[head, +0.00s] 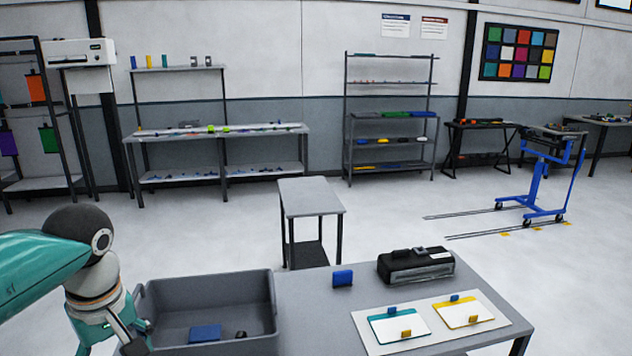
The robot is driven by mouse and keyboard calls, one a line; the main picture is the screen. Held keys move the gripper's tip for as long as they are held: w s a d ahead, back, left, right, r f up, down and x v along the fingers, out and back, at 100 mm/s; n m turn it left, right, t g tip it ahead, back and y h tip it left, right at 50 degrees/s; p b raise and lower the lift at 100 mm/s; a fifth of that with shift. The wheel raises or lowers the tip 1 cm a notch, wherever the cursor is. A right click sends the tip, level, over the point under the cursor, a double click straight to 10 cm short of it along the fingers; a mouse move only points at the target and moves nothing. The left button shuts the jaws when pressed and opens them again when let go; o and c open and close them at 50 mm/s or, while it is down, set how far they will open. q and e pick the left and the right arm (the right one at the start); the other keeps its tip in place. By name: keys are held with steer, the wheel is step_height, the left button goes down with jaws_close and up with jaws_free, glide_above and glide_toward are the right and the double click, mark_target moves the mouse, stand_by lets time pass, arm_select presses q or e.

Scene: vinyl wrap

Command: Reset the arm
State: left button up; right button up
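My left arm comes in from the left, teal with a dark round joint. My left gripper (134,336) points down at the left wall of a grey bin (275,308). Its fingers are small and partly cut off by the bottom edge, so I cannot tell whether they are apart or closed, or whether they touch the bin. My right arm and gripper are not in view. In the bin lie a blue block (205,333) and a small dark object (240,334).
The grey table (310,310) holds a small blue block (343,278), a black case (415,265) and a white board (430,322) with two framed panels and small clips. A small side table (310,195) stands behind. Shelves and a blue lift (540,185) are farther back.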

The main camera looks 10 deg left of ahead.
arm_select(q)
steer(key=w+a+f+m+y, duration=0.1)
steer(key=a+f+m+y, duration=0.15)
steer(key=f, duration=0.85)
steer(key=w+a+f+m+t+y, duration=0.1)
steer(key=f+m+y, duration=0.15)
steer(key=f, duration=0.85)
steer(key=w+a+f+m+y, duration=0.15)
steer(key=f+m, duration=0.25)
steer(key=f, duration=0.7)
steer(key=s+d+f+m+t+h, duration=0.25)
steer(key=d+f+h, duration=0.25)
steer(key=d+f, duration=0.55)
steer(key=s+d+n+g+h, duration=0.2)
steer(key=s+d+h, duration=0.5)
steer(key=s+d, duration=0.5)
steer(key=d+g, duration=0.1)
steer(key=d, duration=0.2)
steer(key=shift+f+g, duration=0.25)
steer(key=shift+g, duration=0.1)
steer(key=shift+d, duration=0.1)
